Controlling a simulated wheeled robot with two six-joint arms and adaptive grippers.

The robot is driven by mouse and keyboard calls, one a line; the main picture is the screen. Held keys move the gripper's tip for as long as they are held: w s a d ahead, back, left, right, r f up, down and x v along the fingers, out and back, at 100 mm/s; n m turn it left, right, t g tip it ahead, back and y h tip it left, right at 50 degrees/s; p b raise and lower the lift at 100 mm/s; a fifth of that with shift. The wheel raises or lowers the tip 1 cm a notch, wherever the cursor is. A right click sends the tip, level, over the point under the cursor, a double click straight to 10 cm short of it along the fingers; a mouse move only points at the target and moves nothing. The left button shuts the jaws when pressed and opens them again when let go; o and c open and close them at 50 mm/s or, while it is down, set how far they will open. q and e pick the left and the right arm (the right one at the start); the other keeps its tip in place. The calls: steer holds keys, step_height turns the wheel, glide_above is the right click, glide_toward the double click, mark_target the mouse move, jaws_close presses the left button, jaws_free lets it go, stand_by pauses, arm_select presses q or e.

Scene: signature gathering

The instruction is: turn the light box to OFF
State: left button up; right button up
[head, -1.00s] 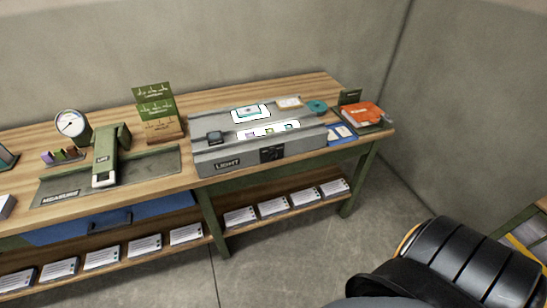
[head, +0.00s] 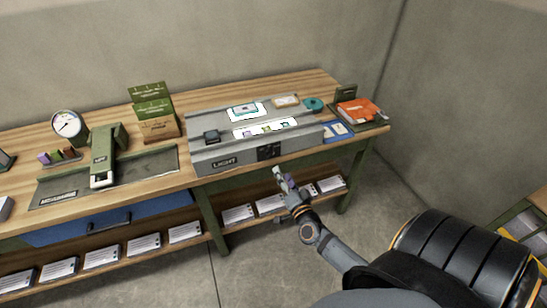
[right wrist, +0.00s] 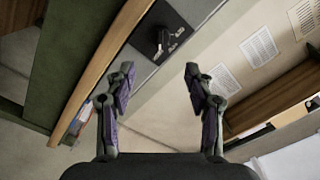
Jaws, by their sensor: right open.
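The light box (head: 225,162) is a long grey box with LIGHT on its front, on the wooden bench. Two white panels on its top are bright. A black switch plate (head: 268,152) is on its front face; in the right wrist view its dark knob (right wrist: 163,40) shows near the top, with small white marks I cannot read. My right gripper (head: 283,178) is below and in front of the switch, apart from it. In the right wrist view its two fingers (right wrist: 160,80) are spread and empty. My left gripper is not in view.
The bench's front edge (right wrist: 100,60) runs close by the right gripper in the wrist view. A lower shelf (head: 190,250) holds several white cards. The floor in front is clear.

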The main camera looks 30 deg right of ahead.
mark_target(272, 155)
steer(key=b+x, duration=0.1)
steer(key=x, duration=0.9)
steer(key=shift+a, duration=0.1)
jaws_close()
